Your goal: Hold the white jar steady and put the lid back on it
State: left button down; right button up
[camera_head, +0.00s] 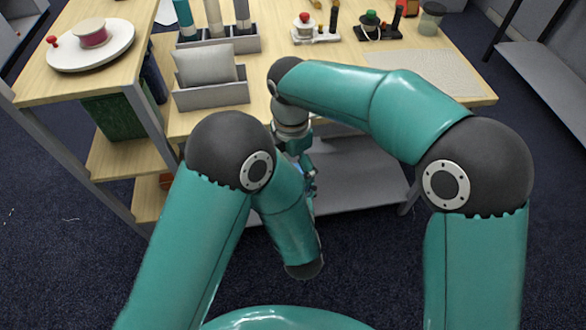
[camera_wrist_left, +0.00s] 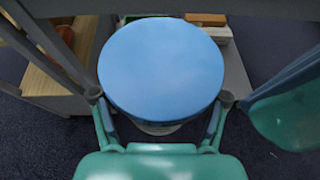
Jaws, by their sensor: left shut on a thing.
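In the left wrist view a round, flat blue lid (camera_wrist_left: 160,65) fills the middle, face towards the camera. My left gripper (camera_wrist_left: 160,95) has one fingertip at each side of its edge and is shut on it. A small part of a white jar (camera_wrist_left: 158,129) shows below the lid's near edge; most of it is hidden, and I cannot tell whether lid and jar touch. In the head view my left gripper is hidden by my arm. My right gripper (camera_head: 303,172) hangs partly hidden in front of the table; its fingers cannot be made out.
The wooden table (camera_head: 455,75) lies ahead, with a grey tray (camera_head: 212,95) holding a cushion. A white round plate (camera_head: 115,52) with a pink spool stands at the left. A grey lower shelf (camera_head: 355,175) runs under the table. My right arm is close beside the lid.

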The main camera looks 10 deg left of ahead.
jog(key=shift+r, duration=0.15)
dwell(0.3)
notch_tip(320, 180, up, 12)
dwell(0.4)
jog(key=shift+w+a, duration=0.1)
jog(key=shift+w, duration=0.05)
